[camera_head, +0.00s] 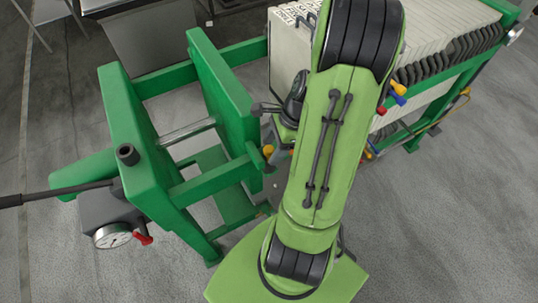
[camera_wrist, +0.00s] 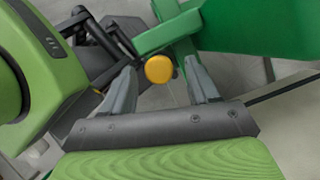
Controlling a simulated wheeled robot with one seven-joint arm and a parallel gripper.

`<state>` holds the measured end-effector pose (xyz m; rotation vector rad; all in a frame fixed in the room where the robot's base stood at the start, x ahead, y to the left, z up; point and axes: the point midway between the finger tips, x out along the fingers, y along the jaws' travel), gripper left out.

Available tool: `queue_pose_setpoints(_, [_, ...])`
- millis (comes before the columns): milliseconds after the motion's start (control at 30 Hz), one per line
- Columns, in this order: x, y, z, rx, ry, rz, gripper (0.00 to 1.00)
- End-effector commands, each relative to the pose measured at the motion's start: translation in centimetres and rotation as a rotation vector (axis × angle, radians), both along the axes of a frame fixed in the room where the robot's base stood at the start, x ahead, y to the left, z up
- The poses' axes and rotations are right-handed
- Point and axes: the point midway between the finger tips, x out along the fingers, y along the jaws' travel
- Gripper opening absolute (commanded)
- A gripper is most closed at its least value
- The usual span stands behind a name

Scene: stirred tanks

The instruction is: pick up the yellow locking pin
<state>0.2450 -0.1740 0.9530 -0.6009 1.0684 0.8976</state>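The yellow locking pin shows as a round yellow knob (camera_wrist: 159,69) in the wrist view, against a green frame bar. In the head view the small yellow knob (camera_head: 268,150) sits at the end of the lower green bar, just left of my forearm. My gripper (camera_wrist: 160,66) is open, its two grey fingers apart. The knob appears in the gap between the fingertips, with visible space on both sides. I cannot tell whether it is level with the tips or beyond them. My arm hides most of the gripper in the head view.
The green press frame (camera_head: 148,150) fills the left, with a pressure gauge (camera_head: 112,236) and red handle at its lower left. A stack of white plates (camera_head: 440,35) with coloured taps stands at upper right. Open grey floor (camera_head: 450,220) lies at lower right.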

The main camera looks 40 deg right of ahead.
Motion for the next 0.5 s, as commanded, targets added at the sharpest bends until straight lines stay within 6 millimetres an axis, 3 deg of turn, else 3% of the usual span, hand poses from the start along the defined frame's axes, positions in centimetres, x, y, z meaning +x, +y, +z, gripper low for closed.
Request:
queue_pose_setpoints(33, [0.00,-0.02,0.04,0.000,0.000,0.000,0.51])
queue_pose_setpoints(367, [0.00,-0.02,0.06,0.000,0.000,0.000,0.01])
queue_pose_setpoints(500, [-0.01,-0.03,0.06,0.000,0.000,0.000,0.00])
